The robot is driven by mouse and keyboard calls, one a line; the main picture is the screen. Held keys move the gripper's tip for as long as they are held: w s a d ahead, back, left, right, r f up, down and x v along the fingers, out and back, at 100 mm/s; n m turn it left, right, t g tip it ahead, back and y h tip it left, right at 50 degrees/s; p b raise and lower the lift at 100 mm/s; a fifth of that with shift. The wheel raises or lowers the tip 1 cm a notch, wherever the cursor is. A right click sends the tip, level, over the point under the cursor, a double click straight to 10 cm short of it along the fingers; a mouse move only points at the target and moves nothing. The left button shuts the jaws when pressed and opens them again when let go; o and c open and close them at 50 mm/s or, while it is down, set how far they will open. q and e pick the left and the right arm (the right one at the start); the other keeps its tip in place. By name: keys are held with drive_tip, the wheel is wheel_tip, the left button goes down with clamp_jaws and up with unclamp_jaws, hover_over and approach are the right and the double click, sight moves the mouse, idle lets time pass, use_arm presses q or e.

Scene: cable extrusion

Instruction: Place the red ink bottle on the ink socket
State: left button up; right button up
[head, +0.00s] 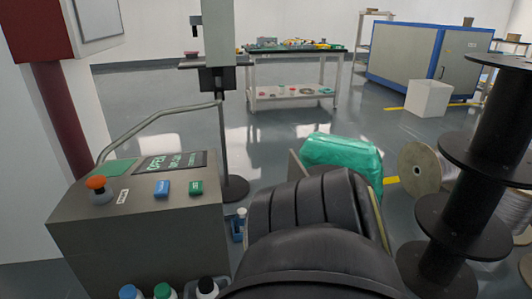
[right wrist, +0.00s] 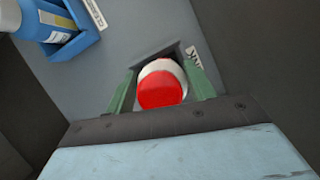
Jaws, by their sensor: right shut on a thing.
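The red ink bottle, with a red cap and white body (right wrist: 162,84), shows cap-first in the right wrist view. My right gripper (right wrist: 163,88) is shut on it, with one green finger on each side. Behind the bottle is a dark, square-edged opening (right wrist: 172,50) in a grey panel, beside a partly hidden white label. I cannot tell whether the bottle's base is inside the opening or just in front of it. In the head view my dark arm hides the right gripper and this bottle. My left gripper is not in view.
A blue holder (right wrist: 75,30) with a bottle is at the upper left of the right wrist view. In the head view, a grey control console (head: 140,235) stands left. Bottles with blue (head: 128,291), green (head: 162,290) and black (head: 207,286) caps stand at the bottom edge. Black spools (head: 465,175) stand right.

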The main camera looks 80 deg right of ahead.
idle(0.3)
drive_tip(key=o, duration=1.1)
drive_tip(key=shift+f, duration=0.1)
